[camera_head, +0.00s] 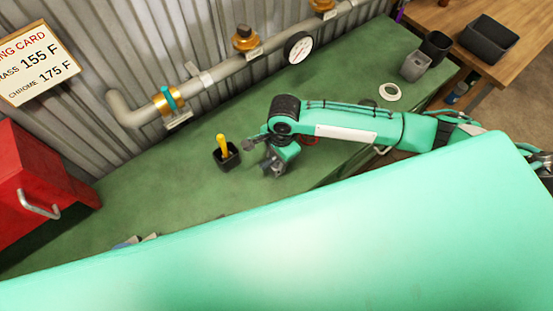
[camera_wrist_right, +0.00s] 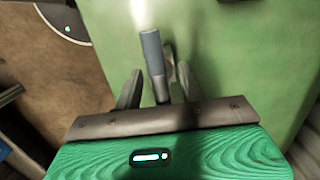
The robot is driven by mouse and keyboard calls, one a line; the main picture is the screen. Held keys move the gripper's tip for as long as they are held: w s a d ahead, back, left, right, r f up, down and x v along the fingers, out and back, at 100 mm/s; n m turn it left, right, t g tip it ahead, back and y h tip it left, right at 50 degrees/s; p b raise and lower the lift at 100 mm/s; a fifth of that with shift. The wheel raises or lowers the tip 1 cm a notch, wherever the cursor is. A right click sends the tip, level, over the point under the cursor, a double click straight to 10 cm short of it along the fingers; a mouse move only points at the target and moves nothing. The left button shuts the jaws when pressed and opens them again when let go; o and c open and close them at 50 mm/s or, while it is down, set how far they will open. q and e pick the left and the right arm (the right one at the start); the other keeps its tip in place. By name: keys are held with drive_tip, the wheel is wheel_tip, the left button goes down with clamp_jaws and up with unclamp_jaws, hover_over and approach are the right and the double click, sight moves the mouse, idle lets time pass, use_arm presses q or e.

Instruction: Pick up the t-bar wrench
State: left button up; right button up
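A grey-blue bar with a bright upper end, which looks like the t-bar wrench (camera_wrist_right: 152,55), shows in the right wrist view. It runs down between the two fingers of my right gripper (camera_wrist_right: 158,92). The fingers stand apart, with a gap visible between the left finger and the bar, so the gripper looks open around it. In the head view my right gripper (camera_head: 273,166) is low over the green bench, and the wrench cannot be made out clearly beside it. My left gripper is not in view.
A black cup with a yellow-handled tool (camera_head: 222,144) stands close left of my right gripper. A pipe (camera_head: 225,68) with valves and a gauge (camera_head: 298,47) runs along the back wall. A red cabinet (camera_head: 35,190) stands left.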

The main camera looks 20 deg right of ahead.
clamp_jaws()
